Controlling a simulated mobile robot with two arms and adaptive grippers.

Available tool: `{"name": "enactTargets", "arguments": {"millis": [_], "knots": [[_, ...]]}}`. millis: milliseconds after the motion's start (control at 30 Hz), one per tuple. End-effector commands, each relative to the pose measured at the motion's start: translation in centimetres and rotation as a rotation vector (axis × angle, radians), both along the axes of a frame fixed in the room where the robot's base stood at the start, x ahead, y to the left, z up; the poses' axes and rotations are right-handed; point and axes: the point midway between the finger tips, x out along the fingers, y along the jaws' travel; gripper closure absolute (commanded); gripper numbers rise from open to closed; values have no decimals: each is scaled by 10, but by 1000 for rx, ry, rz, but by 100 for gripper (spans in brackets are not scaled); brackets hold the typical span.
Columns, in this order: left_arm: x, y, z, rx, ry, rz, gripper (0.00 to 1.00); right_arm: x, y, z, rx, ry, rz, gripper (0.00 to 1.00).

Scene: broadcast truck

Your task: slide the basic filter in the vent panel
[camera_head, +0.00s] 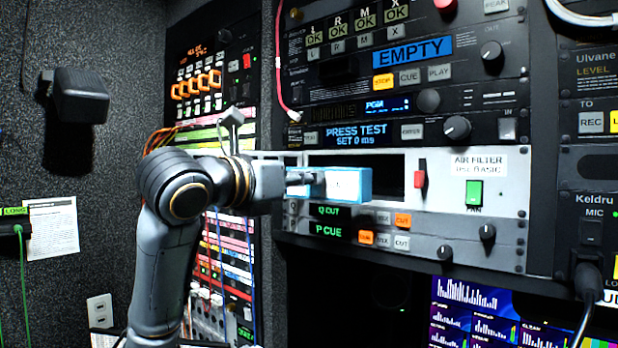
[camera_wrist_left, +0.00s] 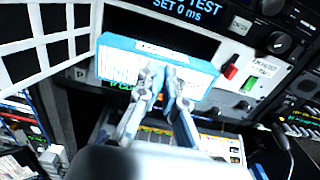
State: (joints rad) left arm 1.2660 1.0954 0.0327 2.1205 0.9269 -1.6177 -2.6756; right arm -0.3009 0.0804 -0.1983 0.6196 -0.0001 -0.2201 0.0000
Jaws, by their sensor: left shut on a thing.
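The basic filter (camera_head: 348,184) is a light blue box with a white face, held in front of the vent panel (camera_head: 450,197). The panel is pale grey with a dark opening (camera_head: 388,173) and a label reading "AIR FILTER use BASIC". The filter overlaps the opening's left and lower part; I cannot tell whether any of it is inside. My left gripper (camera_head: 316,181) is shut on the filter. In the left wrist view the fingers (camera_wrist_left: 168,92) pinch the middle of the filter (camera_wrist_left: 120,62). The filter's far side is hidden. My right gripper is not in view.
A red lever (camera_head: 420,178) stands just right of the opening, with a green fan switch (camera_head: 474,193) beyond it. Below are the Q CUT and P CUE buttons and knobs (camera_head: 445,252). A red cable (camera_head: 281,75) hangs above left. Free space lies in front of the rack.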

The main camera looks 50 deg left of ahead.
Motion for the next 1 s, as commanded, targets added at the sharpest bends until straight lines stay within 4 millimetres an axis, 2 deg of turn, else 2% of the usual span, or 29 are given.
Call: {"name": "enactTargets", "arguments": {"millis": [33,167,533,800,1000], "knots": [[0,0,0,0,0,0,100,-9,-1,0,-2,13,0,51],[-2,1,1,1,3,-4,100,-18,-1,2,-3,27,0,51],[33,4,2,-1,4,-7,100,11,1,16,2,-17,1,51],[52,6,1,-1,3,-7,100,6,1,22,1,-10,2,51],[57,6,0,-1,1,-8,100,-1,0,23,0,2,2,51]]}}
